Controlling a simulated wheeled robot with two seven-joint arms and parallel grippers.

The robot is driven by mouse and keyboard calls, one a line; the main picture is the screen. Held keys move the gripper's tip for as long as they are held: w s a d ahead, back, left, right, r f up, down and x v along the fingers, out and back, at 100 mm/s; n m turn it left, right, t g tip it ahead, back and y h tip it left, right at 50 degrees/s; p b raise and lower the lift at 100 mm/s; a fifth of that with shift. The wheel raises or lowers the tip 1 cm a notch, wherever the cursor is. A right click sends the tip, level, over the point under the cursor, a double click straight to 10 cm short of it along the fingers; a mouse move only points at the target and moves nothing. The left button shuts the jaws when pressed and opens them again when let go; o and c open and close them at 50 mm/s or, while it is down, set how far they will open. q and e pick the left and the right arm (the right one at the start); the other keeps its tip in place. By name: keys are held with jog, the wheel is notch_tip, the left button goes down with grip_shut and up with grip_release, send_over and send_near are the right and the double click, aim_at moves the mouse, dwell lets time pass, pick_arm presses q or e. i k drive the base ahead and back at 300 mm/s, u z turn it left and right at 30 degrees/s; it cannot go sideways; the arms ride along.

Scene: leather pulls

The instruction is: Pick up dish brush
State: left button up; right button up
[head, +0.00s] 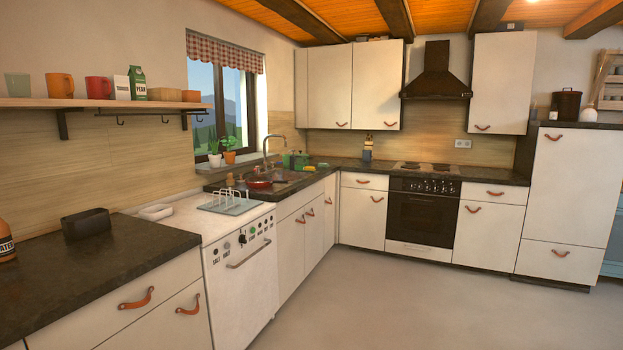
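I cannot make out a dish brush for certain. A small brownish upright item (230,180) stands at the near left edge of the sink (285,176), too small to identify. A red pan (258,183) sits beside it at the sink's near side. Several small green items (295,160) stand behind the sink in the corner, and their shapes are unclear. Neither of my grippers shows in the head view.
A white dishwasher (240,262) with a dish rack (228,204) on top stands left of the sink cabinets. A dark countertop (100,275) runs along the left. A stove (422,210) is at the back. The grey floor (400,305) is clear.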

aim_at(231, 182)
jog(key=z, duration=0.55)
jog(key=i, duration=2.55)
jog(key=u, duration=0.5)
